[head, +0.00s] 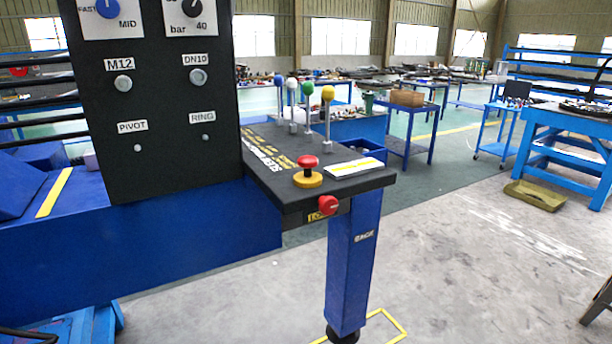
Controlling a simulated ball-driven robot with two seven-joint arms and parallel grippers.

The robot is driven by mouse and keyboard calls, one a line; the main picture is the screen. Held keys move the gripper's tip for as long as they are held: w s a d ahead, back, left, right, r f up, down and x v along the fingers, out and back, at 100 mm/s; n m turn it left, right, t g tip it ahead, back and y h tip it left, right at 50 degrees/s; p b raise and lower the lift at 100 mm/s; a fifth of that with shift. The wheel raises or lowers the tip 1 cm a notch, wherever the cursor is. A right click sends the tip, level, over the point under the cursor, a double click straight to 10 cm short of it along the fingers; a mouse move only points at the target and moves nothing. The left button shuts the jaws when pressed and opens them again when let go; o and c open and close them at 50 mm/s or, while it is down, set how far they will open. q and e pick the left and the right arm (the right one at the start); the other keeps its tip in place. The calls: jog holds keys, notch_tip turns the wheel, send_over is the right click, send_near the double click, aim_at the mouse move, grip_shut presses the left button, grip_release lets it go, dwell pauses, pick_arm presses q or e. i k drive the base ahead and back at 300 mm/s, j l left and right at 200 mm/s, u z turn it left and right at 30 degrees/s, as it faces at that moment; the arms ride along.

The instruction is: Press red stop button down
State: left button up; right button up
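A red mushroom-shaped button (308,162) stands on a yellow round base (307,180) on the dark top of the control stand (266,173), near its front edge. Its red head sits above the base with a short stem between. A second red knob (328,204) sticks out of the stand's front edge, just below and to the right, beside a small yellow label. Neither of my grippers shows in the head view, and nothing touches the button.
Levers with blue, white, green and yellow knobs (328,93) rise behind the button. A white label plate (354,167) lies to its right. A tall black panel (160,100) with dials stands at left. A blue leg (353,265) supports the stand. Open floor (470,260) lies right.

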aim_at(307, 162)
jog(key=u, duration=0.4)
jog(key=i+l+u, duration=0.1)
jog(key=u, duration=0.35)
jog(key=l+u, duration=0.2)
jog(key=u, duration=0.2)
jog(key=i+l+u, duration=0.1)
jog(key=l+u, duration=0.25)
jog(key=l, duration=0.35)
jog(key=l+u, duration=0.35)
jog(key=l, duration=0.35)
jog(key=l+u, duration=0.3)
jog(key=l, duration=0.45)
jog(key=k+l, duration=0.1)
jog(key=l, duration=0.85)
jog(key=k+l, duration=0.15)
jog(key=l, duration=0.35)
jog(key=l+u, duration=0.1)
jog(key=l, duration=0.4)
jog(key=k, duration=0.05)
